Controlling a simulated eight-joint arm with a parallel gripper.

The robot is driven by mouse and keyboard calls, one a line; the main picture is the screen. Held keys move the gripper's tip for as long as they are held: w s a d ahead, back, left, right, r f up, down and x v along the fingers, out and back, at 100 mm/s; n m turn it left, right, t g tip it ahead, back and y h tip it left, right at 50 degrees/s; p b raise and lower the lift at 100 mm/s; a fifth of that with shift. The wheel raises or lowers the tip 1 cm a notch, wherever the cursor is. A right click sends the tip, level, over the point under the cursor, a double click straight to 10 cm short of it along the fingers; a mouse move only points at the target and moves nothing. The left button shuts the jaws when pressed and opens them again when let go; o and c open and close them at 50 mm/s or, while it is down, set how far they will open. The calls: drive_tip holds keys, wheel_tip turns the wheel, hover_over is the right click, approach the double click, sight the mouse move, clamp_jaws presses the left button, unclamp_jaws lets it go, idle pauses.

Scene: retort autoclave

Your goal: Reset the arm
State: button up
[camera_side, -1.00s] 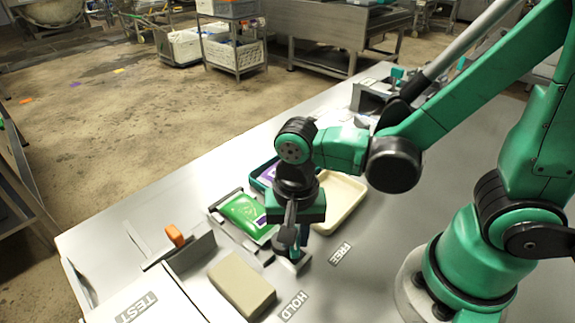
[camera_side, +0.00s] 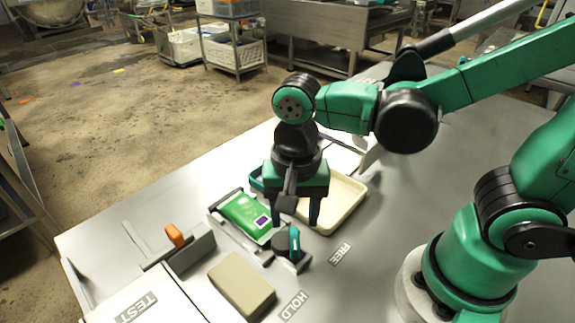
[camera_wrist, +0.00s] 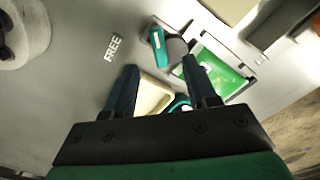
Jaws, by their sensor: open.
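My gripper (camera_side: 298,218) is open and empty, pointing down above the worktop. Its two fingers stand apart just above and behind a dark round knob with a teal handle (camera_side: 294,243), not touching it as far as I can see. In the wrist view my gripper (camera_wrist: 160,68) has nothing between its fingertips, and the teal-handled knob (camera_wrist: 157,47) lies beyond them. A label reading FREE (camera_side: 340,254) and one reading HOLD (camera_side: 294,306) are on the worktop near the knob.
A green pouch (camera_side: 240,212) with a dark purple square lies left of my gripper.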

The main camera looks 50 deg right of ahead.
drive_tip(key=shift+r, duration=0.35)
drive_tip(key=shift+w+d+r+n+t, duration=0.2)
drive_tip(key=shift+d+n+t, duration=0.1)
drive_tip(key=shift+d+n, duration=0.1)
drive_tip(key=w+d+r+n+t, duration=0.3)
drive_tip(key=d+n+t, duration=0.3)
drive_tip(key=d+n, duration=0.2)
drive_tip(key=shift+w+r+t, duration=0.3)
drive_tip(key=shift+w+r, duration=0.1)
drive_tip(key=shift+w, duration=0.05)
